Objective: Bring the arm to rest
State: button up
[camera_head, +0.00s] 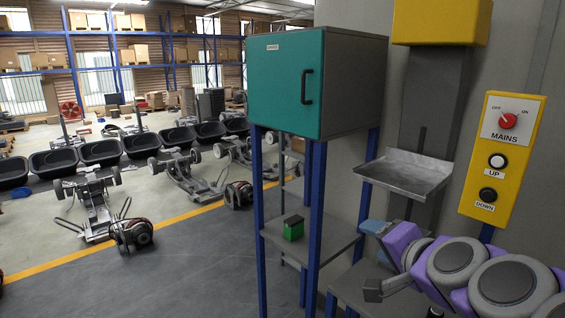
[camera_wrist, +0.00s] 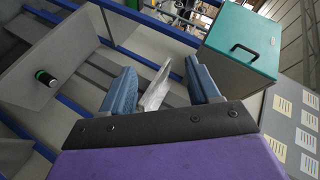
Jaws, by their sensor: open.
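My gripper (camera_wrist: 160,66) is open in the wrist view, its two blue fingers standing well apart. A pale, shiny shape shows between and beyond the fingers; I cannot tell what it is, and nothing is seen gripped. In the head view my purple and grey arm is at the lower right, bent, in front of the wall and below the yellow control box.
A teal-doored cabinet (camera_head: 286,82) stands on blue posts; it also shows in the wrist view (camera_wrist: 240,45). A green and black block (camera_head: 293,228) sits on the shelf below. The metal tray (camera_head: 405,172) juts from the column. Floor left of the posts is open before the chassis row.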

jog(key=s+a+f+n+g+y+b, duration=0.1)
jog(key=s+a+f+n+g+b, duration=0.3)
jog(key=f, duration=0.6)
jog(key=s+a+f+n+g+b, duration=0.25)
jog(key=s+a+f, duration=0.3)
jog(key=f, duration=0.55)
jog(key=s+d+f+n+g+h+b, duration=0.1)
jog(key=s+d+f+n+g+b, duration=0.1)
jog(key=s+f, duration=0.5)
jog(key=s+d+f+n+g+h+b, duration=0.1)
jog(key=s+f+g+b, duration=0.3)
jog(key=s, duration=0.8)
notch_tip(320, 180, down, 4)
jog(key=shift+d+n+g+h, duration=0.35)
jog(key=shift+d+g+h, duration=0.5)
jog(key=shift+g, duration=0.4)
